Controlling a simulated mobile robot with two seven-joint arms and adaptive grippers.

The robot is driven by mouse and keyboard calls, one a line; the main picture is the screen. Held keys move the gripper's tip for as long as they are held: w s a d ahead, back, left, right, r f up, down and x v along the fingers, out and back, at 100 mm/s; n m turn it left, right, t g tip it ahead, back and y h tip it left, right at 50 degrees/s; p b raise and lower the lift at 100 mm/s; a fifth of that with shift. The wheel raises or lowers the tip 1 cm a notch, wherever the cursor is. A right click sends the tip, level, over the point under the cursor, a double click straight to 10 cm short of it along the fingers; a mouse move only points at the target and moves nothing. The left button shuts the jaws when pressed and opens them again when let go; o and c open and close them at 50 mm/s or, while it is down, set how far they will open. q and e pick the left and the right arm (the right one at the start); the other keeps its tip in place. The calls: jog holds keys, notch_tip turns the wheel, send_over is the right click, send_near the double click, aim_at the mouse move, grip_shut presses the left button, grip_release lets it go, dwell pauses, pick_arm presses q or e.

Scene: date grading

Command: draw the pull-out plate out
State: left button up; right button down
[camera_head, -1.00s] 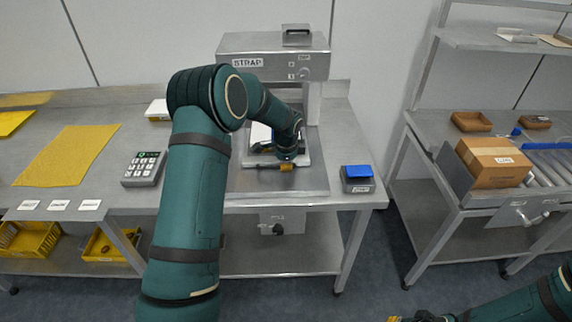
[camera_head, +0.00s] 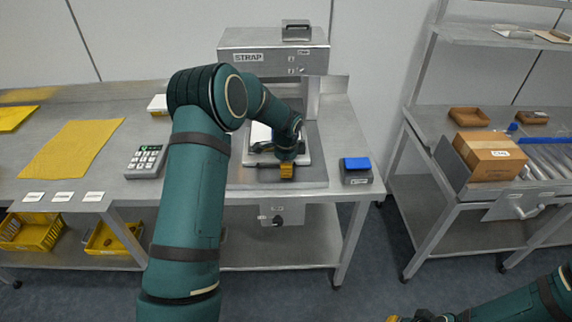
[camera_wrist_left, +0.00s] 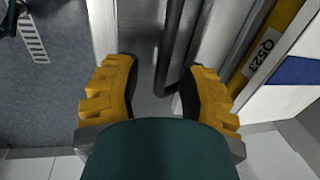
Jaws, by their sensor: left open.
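The strapping machine (camera_head: 273,52), marked STRAP, stands at the back of the steel bench. Below its head is a pale plate (camera_head: 247,158), largely hidden by my left arm; I cannot tell for sure that it is the pull-out plate. My left gripper (camera_head: 287,172) is at the plate's front edge, its yellow fingers spread. In the left wrist view, the open fingers (camera_wrist_left: 160,92) have a dark bent bar (camera_wrist_left: 168,55) between them, with no visible grip on it. My right gripper (camera_head: 418,318) is cut off at the bottom edge.
A grey device with a blue top (camera_head: 357,170) stands right of the machine. A keypad (camera_head: 146,161) and a yellow mat (camera_head: 72,147) lie to the left. A yellow strip labelled Q523 (camera_wrist_left: 265,52) is close right of the fingers. A cardboard box (camera_head: 488,157) sits on the right bench.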

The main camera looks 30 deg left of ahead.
pick_arm(q)
jog(key=shift+d+r, duration=0.1)
jog(key=shift+r, duration=0.1)
notch_tip(320, 180, up, 12)
jog(key=s+d, duration=0.1)
jog(key=s, duration=0.1)
jog(key=shift+f, duration=0.15)
dwell(0.4)
